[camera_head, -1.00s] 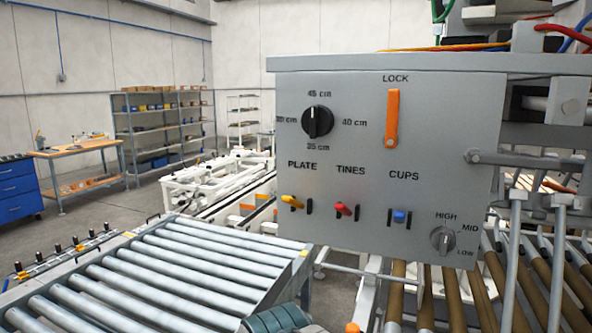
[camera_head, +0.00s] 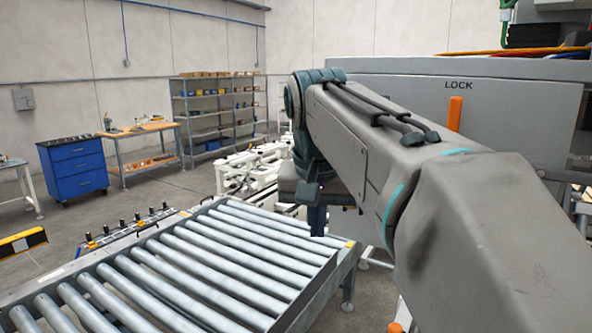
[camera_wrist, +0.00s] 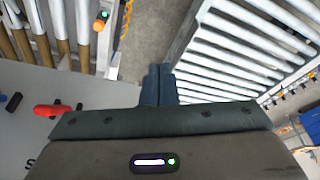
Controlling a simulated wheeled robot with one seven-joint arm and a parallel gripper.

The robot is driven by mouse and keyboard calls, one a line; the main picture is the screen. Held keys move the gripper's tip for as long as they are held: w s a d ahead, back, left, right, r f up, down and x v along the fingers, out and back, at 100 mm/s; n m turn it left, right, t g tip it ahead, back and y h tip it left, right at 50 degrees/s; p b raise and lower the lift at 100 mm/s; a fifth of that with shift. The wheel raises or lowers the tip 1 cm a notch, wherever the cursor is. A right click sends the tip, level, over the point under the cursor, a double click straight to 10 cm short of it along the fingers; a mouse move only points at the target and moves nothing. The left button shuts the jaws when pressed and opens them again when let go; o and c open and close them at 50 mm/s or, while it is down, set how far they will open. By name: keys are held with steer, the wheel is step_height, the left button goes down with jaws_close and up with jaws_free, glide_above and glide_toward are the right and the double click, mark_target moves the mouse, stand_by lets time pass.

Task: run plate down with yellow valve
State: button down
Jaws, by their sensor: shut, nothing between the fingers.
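The yellow plate valve is not visible in either current view. In the head view my arm covers most of the grey control panel (camera_head: 490,100), leaving the LOCK label and the top of the orange lock lever (camera_head: 455,113) showing. In the wrist view the red tines valve (camera_wrist: 55,110) sticks out of the panel at the left, with a dark lever (camera_wrist: 14,102) beyond it. My gripper (camera_wrist: 158,72) is shut and empty, its fingertips together beside the panel. In the head view my gripper (camera_head: 317,220) hangs downward near the panel's left side. I cannot make out the plate.
A roller conveyor (camera_head: 215,262) fills the lower left of the head view and shows at right in the wrist view (camera_wrist: 235,45). Shelving (camera_head: 215,110), a workbench (camera_head: 140,130) and a blue cabinet (camera_head: 75,168) stand farther back.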

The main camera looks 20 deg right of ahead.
steer(key=d+r+m+p, duration=0.1)
steer(key=d+r+m, duration=0.1)
steer(key=r, duration=0.5)
steer(key=w+d+r+m+g+h+p, duration=0.1)
steer(key=d+r+m, duration=0.1)
steer(key=r, duration=0.6)
steer(key=shift+d+m, duration=0.3)
steer(key=shift+m, duration=0.2)
steer(key=shift+w+f, duration=0.1)
steer(key=shift+w, duration=0.05)
steer(key=shift+b+x, duration=0.5)
steer(key=shift+x, duration=4.45)
